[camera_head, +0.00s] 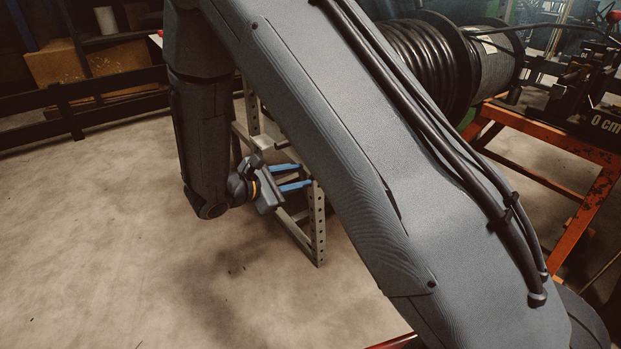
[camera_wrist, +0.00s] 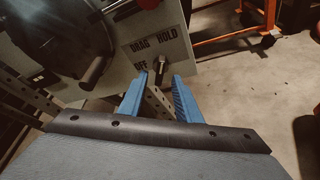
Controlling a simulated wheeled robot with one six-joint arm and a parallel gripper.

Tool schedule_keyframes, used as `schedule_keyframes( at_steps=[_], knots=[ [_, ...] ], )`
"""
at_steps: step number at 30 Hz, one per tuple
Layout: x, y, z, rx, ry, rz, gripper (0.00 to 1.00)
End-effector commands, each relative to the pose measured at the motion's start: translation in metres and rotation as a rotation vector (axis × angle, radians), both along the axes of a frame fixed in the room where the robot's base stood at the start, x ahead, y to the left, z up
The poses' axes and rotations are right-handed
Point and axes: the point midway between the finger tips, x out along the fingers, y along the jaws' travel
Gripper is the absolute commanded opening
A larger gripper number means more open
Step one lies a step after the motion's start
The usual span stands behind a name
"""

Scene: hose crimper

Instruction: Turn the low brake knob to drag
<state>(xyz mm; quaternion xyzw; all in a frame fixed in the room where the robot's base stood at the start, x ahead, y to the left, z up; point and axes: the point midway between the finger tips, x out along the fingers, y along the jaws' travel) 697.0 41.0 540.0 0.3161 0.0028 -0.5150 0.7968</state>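The low brake knob (camera_wrist: 160,66) is a small dark knob on a pale plate (camera_wrist: 187,62) in the wrist view. The plate carries the black words DRAG, HOLD and OFF around it. Which word the knob points at is hard to tell. My gripper (camera_wrist: 160,76) has two blue fingers spread apart, with the knob showing between and just beyond their tips. No contact is visible. In the head view my gripper (camera_head: 304,175) is low beside a perforated metal stand (camera_head: 318,228); the knob is hidden there by my arm.
A black handle (camera_wrist: 91,74) sticks out left of the plate, and a red knob (camera_wrist: 148,4) sits above it. A hose reel (camera_head: 432,60) stands behind my arm. An orange frame (camera_head: 590,208) is at the right. The floor at left is clear.

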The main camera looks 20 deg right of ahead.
Motion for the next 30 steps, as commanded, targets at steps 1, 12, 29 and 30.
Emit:
schedule_keyframes(
  at_steps=[1, 12, 29, 30],
  knots=[
    [0.004, -0.008, -0.005, 0.0, 0.0, -0.004, 0.3],
    [0.024, -0.043, -0.018, 0.001, 0.002, -0.002, 0.3],
    [0.025, -0.045, -0.019, 0.001, 0.002, -0.002, 0.02],
    [0.025, -0.045, -0.019, 0.0, 0.003, -0.002, 0.02]
  ],
)
